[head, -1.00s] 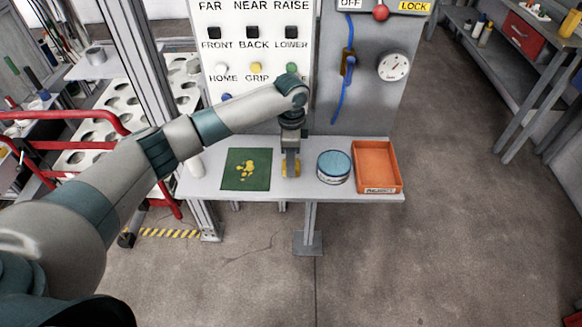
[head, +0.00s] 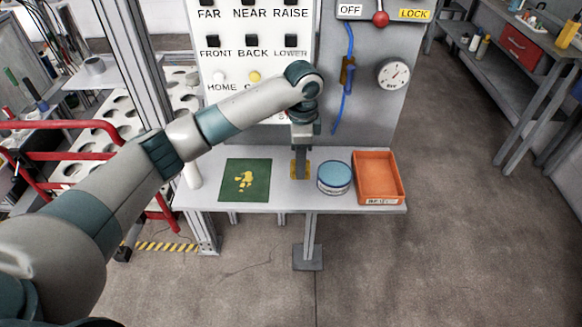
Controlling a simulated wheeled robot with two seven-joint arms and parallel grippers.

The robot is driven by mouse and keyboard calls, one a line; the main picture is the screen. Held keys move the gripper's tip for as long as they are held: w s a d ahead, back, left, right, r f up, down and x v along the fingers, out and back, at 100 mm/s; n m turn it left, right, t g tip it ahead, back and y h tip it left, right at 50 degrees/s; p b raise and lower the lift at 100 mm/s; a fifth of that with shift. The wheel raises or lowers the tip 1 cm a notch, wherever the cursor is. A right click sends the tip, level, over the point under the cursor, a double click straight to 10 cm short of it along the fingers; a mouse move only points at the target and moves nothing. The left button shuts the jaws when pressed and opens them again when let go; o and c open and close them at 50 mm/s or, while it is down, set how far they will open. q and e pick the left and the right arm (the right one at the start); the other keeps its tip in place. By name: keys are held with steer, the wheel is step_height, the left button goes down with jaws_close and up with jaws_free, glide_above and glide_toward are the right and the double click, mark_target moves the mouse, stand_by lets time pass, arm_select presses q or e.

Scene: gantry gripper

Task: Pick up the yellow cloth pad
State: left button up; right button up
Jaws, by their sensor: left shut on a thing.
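The yellow cloth pad (head: 307,171) is at the middle of the small grey shelf, between the green mat and the blue-lidded tin. My left gripper (head: 300,174) points straight down and is shut on the pad, covering its middle. Yellow shows on both sides of the fingers. I cannot tell whether the pad touches the shelf or is slightly above it. My right gripper is not in view.
The green mat (head: 232,190) with yellow marks lies left of the pad. The blue-lidded tin (head: 334,176) and an orange tray (head: 378,180) stand to the right. A button panel (head: 228,50) rises behind the shelf (head: 285,202). A white cylinder (head: 192,174) stands at the left end.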

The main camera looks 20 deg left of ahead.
arm_select(q)
steer(key=s+d+r+b, duration=0.2)
steer(key=d+r, duration=0.3)
steer(key=d, duration=0.3)
steer(key=shift+s, duration=0.25)
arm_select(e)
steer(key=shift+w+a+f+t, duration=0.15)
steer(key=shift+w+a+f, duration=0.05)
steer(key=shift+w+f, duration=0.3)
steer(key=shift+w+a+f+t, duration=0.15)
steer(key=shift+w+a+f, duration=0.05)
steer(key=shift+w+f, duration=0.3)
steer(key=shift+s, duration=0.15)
arm_select(q)
steer(key=shift+o, duration=1.4)
steer(key=shift+c, duration=0.5)
